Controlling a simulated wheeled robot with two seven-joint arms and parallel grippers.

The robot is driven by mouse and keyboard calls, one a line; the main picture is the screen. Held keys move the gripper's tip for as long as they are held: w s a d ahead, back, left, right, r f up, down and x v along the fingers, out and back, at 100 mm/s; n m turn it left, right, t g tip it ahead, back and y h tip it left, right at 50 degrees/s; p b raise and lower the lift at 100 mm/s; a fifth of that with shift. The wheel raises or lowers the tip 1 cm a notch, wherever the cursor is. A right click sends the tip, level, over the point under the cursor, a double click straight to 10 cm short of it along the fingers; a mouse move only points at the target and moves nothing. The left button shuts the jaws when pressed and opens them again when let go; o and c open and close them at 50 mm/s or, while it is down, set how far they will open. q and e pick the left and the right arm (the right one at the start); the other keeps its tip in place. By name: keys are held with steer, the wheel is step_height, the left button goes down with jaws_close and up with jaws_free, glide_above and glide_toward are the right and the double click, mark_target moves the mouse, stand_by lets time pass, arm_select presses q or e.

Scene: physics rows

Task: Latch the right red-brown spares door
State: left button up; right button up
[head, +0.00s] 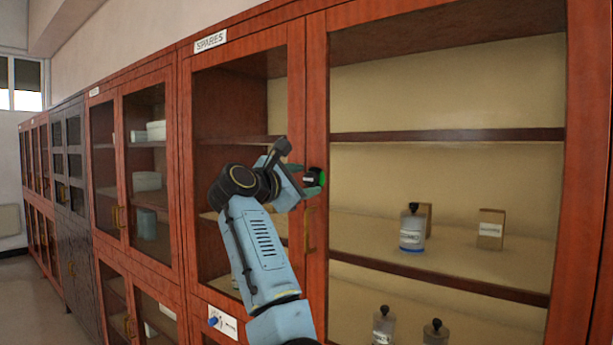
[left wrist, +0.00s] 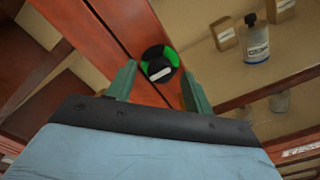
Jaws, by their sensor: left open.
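The right red-brown spares door (head: 318,110) is a wood frame around a large pane, and it looks closed against the left door (head: 297,95). A round black latch knob (head: 321,178) with green segments and a white bar sits on its left stile. In the left wrist view the knob (left wrist: 160,64) shows its white bar slightly tilted. My left gripper (head: 308,180) is open in front of the knob. In the left wrist view its fingertips (left wrist: 158,75) are on either side of the knob; I cannot tell whether they touch it. My right gripper is in neither view.
A brass handle (head: 309,231) is below the knob. Behind the pane, shelves hold a labelled bottle (head: 412,232), a small box (head: 490,229) and more bottles. A SPARES sign (head: 211,41) is above the left door. More cabinets (head: 70,190) run along the wall to the left.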

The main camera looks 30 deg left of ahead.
arm_select(q)
steer(key=shift+w, duration=0.75)
steer(key=c, duration=1)
steer(key=shift+o, duration=0.2)
